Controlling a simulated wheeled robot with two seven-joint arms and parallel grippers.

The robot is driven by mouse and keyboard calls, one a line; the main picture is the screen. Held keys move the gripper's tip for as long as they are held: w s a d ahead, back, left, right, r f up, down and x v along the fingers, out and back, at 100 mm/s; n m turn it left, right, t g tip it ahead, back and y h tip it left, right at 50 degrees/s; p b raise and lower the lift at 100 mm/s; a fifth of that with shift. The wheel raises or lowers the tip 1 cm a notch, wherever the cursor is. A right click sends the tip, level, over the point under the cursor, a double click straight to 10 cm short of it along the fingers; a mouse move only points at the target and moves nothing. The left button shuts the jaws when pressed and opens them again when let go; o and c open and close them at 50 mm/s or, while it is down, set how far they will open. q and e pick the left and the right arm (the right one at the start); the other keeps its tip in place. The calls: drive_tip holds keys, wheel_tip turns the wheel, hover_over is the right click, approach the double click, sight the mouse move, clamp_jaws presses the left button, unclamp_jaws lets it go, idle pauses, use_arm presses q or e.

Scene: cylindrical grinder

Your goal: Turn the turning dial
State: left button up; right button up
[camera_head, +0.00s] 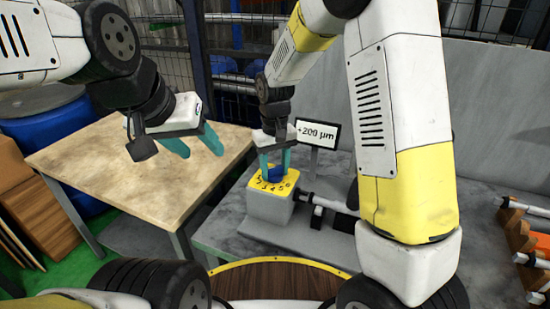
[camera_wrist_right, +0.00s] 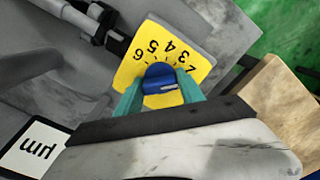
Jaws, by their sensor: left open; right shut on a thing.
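The turning dial (camera_head: 273,174) is a blue knob on a yellow numbered plate (camera_head: 254,184), on top of a grey block at the grinder. My right gripper (camera_head: 276,163) reaches down from above with its teal fingers on either side of the knob. In the right wrist view the blue knob (camera_wrist_right: 160,84) sits between the two fingertips (camera_wrist_right: 160,92), and the gripper is shut on it. Numbers show on the yellow plate (camera_wrist_right: 189,52) around the knob. My left gripper (camera_head: 196,146) is open and empty above the wooden table, away from the dial.
A sign (camera_head: 318,134) reading "+200 µm" stands just behind the dial; part of it shows in the right wrist view (camera_wrist_right: 35,147). A shaft assembly (camera_head: 330,208) extends right from the block. The wooden table (camera_head: 110,165) at left has a bare top. Orange holders (camera_head: 520,240) stand at far right.

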sight(275, 168)
idle(0.4)
drive_tip(key=o, duration=1.3)
drive_tip(key=shift+r, duration=0.15)
wheel_tip(275, 168, up, 8)
drive_tip(key=shift+f, duration=0.15)
drive_tip(key=shift+s, duration=0.1)
